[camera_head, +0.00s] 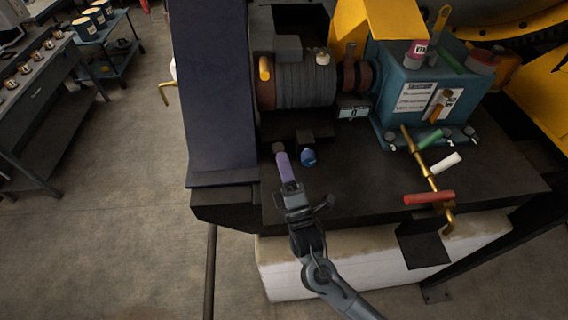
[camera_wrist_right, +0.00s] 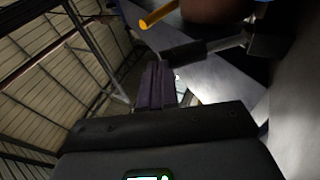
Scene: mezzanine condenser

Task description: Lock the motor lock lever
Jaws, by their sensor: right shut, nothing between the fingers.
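My right gripper (camera_head: 283,158) reaches up from the bottom of the head view. Its purple fingers are shut together with nothing between them. Their tips are at a small dark knob-like end (camera_head: 278,147) below the ribbed motor (camera_head: 305,86). In the wrist view the shut fingers (camera_wrist_right: 156,70) point at a dark cylindrical handle (camera_wrist_right: 187,52) on a grey arm. Whether they touch it I cannot tell. I take this handle for the motor lock lever, but no label confirms it. My left gripper is not in view.
A blue knob (camera_head: 308,157) sits just right of my fingers. A yellow handle (camera_head: 264,68) stands at the motor's left end. A brass rod (camera_head: 418,158) lies near red, white and green grips, beside a teal gearbox (camera_head: 412,85). A dark upright panel (camera_head: 213,90) stands left.

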